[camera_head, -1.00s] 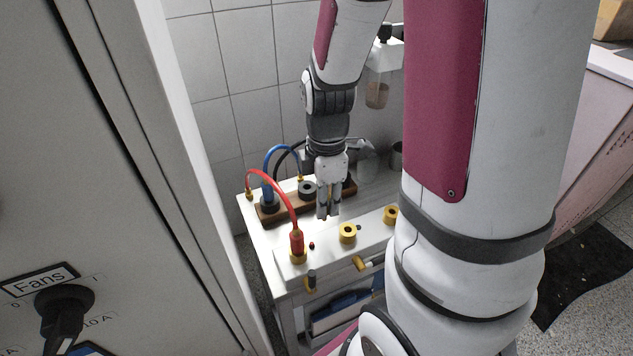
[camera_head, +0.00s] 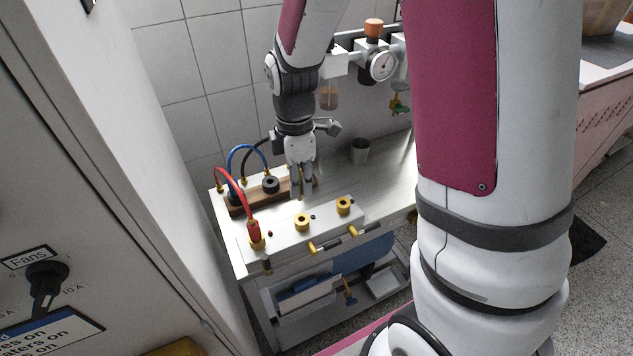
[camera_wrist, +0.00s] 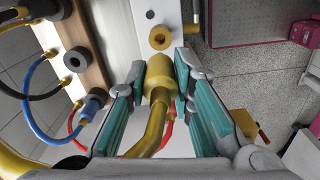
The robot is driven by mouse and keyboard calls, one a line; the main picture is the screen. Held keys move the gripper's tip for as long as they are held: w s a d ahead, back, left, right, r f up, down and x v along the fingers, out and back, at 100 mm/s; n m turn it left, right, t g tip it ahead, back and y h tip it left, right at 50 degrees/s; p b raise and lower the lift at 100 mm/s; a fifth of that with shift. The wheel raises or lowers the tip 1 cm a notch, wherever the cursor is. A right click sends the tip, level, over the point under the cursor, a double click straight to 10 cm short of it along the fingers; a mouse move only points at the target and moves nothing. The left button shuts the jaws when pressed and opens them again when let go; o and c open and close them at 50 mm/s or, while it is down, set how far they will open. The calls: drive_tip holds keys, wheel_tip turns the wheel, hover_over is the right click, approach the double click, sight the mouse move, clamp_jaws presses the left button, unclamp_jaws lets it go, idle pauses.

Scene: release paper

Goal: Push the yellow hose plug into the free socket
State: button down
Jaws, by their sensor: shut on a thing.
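My gripper (camera_head: 301,194) points down over the bench, just behind the middle yellow socket (camera_head: 302,222) in the head view. In the wrist view my gripper (camera_wrist: 165,90) is shut on the yellow hose plug (camera_wrist: 158,92), its teal-padded fingers on either side. The yellow hose (camera_wrist: 148,142) runs back towards the wrist. The plug can hardly be made out in the head view. An empty yellow socket (camera_wrist: 160,38) shows ahead of the plug in the wrist view. The right-hand socket (camera_head: 344,205) also looks empty.
A red plug (camera_head: 256,232) stands in the left socket. Behind is a wooden rack (camera_head: 240,208) with black rings (camera_head: 270,185) and a blue plug (camera_head: 235,196). Blue and black hoses arch over it. A grey cup (camera_head: 360,149) stands on the clear right part of the bench.

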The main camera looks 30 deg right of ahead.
sight(300, 199)
drive_tip(key=shift+d, duration=0.1)
drive_tip(key=shift+f+b, duration=1.45)
drive_tip(key=shift+f, duration=1.5)
drive_tip(key=shift+f+b, duration=0.6)
drive_tip(key=shift+f, duration=1.15)
idle(0.4)
drive_tip(key=c, duration=1.3)
unclamp_jaws()
wheel_tip(300, 199, up, 12)
drive_tip(key=shift+f, duration=0.1)
drive_tip(key=shift+r, duration=0.2)
